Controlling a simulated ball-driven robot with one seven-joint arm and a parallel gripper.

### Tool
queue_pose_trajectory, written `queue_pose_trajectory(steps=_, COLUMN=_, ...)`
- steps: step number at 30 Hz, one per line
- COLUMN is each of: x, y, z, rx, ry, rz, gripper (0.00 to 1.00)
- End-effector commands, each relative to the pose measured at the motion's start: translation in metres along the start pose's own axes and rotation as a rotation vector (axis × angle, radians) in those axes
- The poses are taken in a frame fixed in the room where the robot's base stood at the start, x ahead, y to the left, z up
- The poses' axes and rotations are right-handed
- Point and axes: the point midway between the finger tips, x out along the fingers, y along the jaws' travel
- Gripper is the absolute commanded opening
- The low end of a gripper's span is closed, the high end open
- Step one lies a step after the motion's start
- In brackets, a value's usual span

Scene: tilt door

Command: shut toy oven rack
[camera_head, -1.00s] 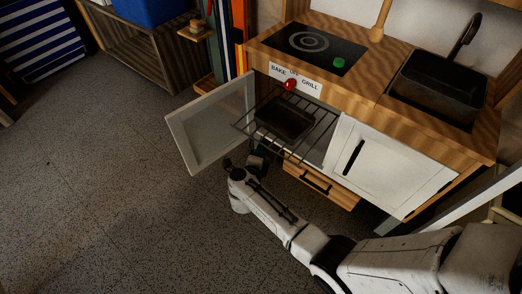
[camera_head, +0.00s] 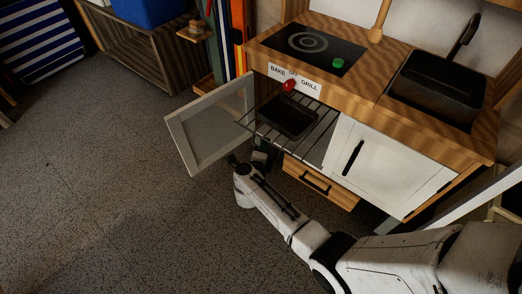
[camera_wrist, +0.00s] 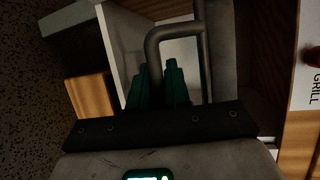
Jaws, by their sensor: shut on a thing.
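The wire oven rack (camera_head: 316,137) sticks partly out of the open toy oven, with a dark tray (camera_head: 288,117) on it. The oven door (camera_head: 207,129) stands open to the left, a pale frame with a see-through panel. My gripper (camera_head: 262,157) is low at the front left of the rack; its fingertips are hard to make out there. In the wrist view, the teal fingers of my gripper (camera_wrist: 159,78) are shut around a bent grey bar of the rack (camera_wrist: 153,46). Where the bar passes between the fingers is partly hidden.
A wooden drawer (camera_head: 316,186) is below the oven, and a white cupboard door (camera_head: 378,168) is to its right. A red knob (camera_head: 290,86) sits above the opening. A shelf of upright boards (camera_head: 229,40) stands left. The speckled floor (camera_head: 110,180) is free.

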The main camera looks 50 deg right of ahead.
Motion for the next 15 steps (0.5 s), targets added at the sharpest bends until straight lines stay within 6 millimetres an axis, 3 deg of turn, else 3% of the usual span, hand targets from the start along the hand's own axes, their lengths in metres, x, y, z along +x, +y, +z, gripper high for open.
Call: queue_pose_trajectory(steps=15, x=0.108, y=-0.021, z=-0.045, rx=0.003, ry=0.003, rz=0.002, gripper=0.00)
